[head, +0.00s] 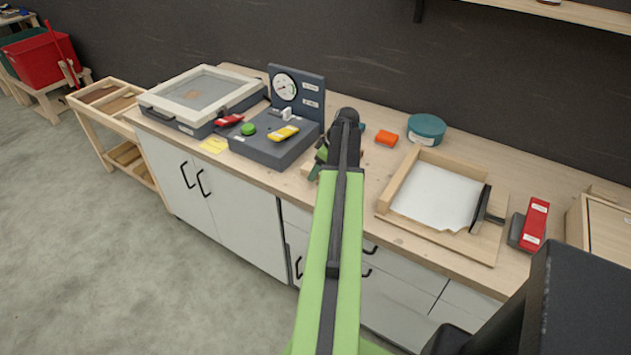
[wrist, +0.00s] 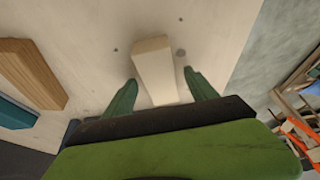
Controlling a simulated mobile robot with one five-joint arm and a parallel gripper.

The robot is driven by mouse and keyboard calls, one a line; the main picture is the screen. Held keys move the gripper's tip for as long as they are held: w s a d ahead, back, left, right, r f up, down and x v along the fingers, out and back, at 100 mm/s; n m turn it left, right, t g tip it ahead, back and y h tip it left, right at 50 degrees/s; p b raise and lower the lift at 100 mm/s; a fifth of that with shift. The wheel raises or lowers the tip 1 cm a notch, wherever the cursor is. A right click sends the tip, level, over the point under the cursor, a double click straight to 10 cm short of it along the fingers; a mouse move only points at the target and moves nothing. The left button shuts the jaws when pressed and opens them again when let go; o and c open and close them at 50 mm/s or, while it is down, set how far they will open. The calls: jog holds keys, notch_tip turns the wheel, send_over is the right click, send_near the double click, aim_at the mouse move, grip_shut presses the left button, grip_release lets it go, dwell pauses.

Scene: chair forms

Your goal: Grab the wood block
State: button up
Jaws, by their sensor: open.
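In the wrist view a pale, long block (wrist: 153,60), likely the wood block, lies on the light bench top. My gripper (wrist: 160,78) is open, with its green fingers on either side of the block's near end. The fingers look apart from the block, with a gap on each side. A browner wooden block (wrist: 32,72) lies farther left. In the head view my gripper (head: 321,158) is low over the bench beside the grey gauge unit. My arm hides most of the area there, and the pale block is hard to make out.
A teal piece (wrist: 14,114) lies beside the brown block. The gauge unit (head: 275,150) stands left of my gripper. An orange block (head: 387,138), a teal round tin (head: 426,128) and a wooden tray with white sheet (head: 400,180) are to the right. The bench's front edge is close.

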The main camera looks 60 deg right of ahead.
jog(key=shift+r, duration=0.1)
jog(key=shift+c, duration=0.5)
grip_shut()
jog(key=shift+r, duration=0.1)
notch_tip(320, 180, up, 4)
jog(key=p, duration=0.4)
jog(key=shift+r+p, duration=0.15)
jog(key=shift+p, duration=0.2)
jog(key=s+d+r+p, duration=0.5)
jog(key=s+r+p, duration=0.1)
jog(key=s, duration=0.4)
jog(key=shift+d+r+p, duration=0.4)
